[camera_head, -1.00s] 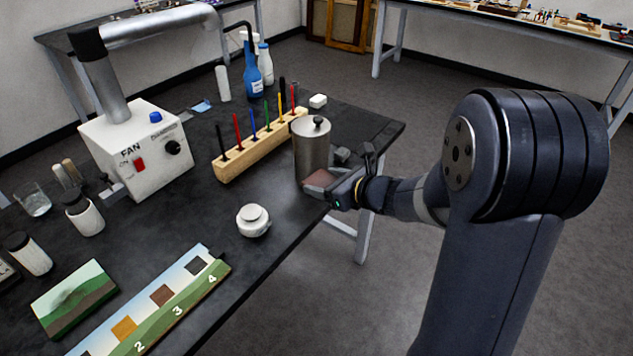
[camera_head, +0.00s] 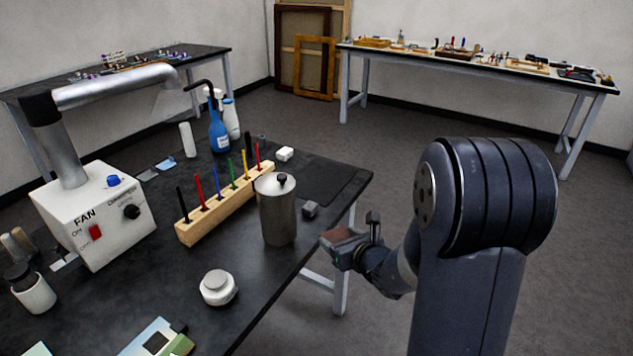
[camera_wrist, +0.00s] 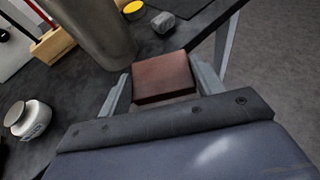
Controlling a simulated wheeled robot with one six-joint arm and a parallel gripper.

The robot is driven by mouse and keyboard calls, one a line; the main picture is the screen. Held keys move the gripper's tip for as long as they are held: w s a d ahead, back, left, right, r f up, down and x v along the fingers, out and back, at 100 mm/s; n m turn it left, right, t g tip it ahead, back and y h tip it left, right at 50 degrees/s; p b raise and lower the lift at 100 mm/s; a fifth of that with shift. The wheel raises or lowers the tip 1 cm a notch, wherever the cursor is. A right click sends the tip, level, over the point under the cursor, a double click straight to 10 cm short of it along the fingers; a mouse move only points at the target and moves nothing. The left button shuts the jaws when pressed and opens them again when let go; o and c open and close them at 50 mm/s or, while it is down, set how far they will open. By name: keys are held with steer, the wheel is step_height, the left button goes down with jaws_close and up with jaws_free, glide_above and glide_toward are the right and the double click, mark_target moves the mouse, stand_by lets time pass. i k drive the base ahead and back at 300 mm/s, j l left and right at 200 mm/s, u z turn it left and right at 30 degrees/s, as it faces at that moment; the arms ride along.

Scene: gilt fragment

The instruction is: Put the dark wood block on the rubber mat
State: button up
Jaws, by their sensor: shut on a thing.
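The dark wood block (camera_head: 335,236) is reddish brown. In the wrist view the block (camera_wrist: 163,78) sits between the two fingers of my gripper (camera_wrist: 162,85). In the head view my gripper (camera_head: 342,244) is shut on it, just off the right edge of the table, to the right of the metal canister (camera_head: 277,215). The rubber mat (camera_head: 328,182) appears to be the flat black rectangle on the far right part of the table, beyond the canister. My gripper is nearer to the camera than the mat and apart from it.
A small grey block (camera_head: 310,209) lies between the canister and the table edge. A wooden rack (camera_head: 215,217) with coloured sticks stands left of the canister. A white jar (camera_head: 218,288) stands nearer. The mat looks bare.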

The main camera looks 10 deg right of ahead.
mark_target(320, 179)
steer(key=i+l+u, duration=0.5)
steer(key=i+l, duration=0.55)
steer(key=l, duration=0.1)
